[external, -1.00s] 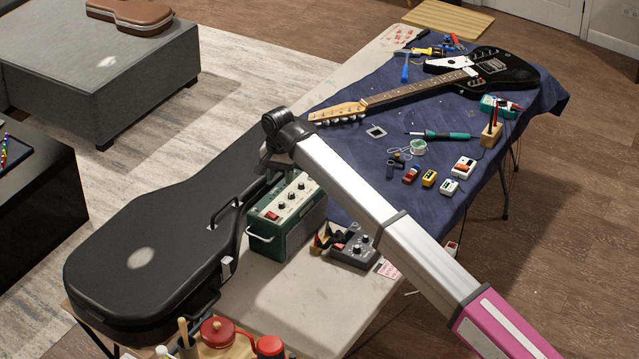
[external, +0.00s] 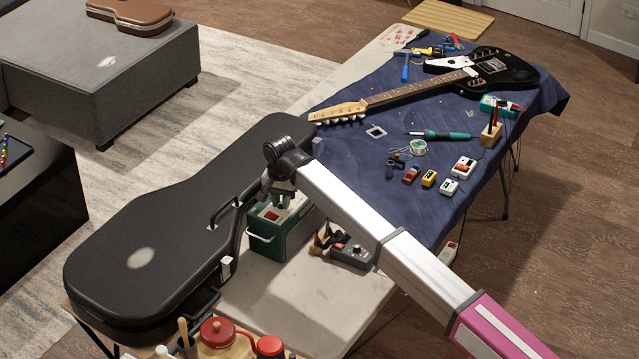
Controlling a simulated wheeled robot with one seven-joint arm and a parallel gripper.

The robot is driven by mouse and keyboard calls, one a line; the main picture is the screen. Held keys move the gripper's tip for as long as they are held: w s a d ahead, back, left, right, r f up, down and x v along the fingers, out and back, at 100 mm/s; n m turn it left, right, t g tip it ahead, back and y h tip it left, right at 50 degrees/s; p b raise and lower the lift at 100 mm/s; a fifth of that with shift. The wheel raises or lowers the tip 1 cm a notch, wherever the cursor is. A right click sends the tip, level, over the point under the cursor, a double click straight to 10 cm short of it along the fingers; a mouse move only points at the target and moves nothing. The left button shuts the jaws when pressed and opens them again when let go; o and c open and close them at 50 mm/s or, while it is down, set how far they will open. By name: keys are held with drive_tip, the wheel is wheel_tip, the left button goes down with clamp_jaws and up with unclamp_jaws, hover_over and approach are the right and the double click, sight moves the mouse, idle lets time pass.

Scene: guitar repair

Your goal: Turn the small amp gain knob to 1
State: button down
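The small amp (external: 272,232) is a green box with a light top panel, a red switch (external: 271,215) and a pale handle at its left end. It stands on the table beside the black guitar case. My gripper (external: 283,203) points down over the amp's top panel, right where the knobs are. The gripper and arm hide most of the knobs, so I cannot tell which knob is under the fingers or where the gain knob points. The fingers are small and dark here; whether they touch a knob or are apart is unclear.
The large black guitar case (external: 150,235) lies close on the amp's left. A grey pedal (external: 352,252) and small dark-and-red items (external: 325,240) sit to its right. A blue cloth (external: 380,215) holds a guitar (external: 500,68), several pedals and tools. Bare table (external: 270,285) shows in front.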

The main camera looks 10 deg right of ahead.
sight(281, 203)
drive_tip(key=shift+n, duration=0.3)
drive_tip(key=n, duration=1.1)
idle(0.4)
idle(0.5)
drive_tip(key=c, duration=1)
unclamp_jaws()
drive_tip(key=shift+c, duration=0.2)
wheel_tip(281, 203, up, 11)
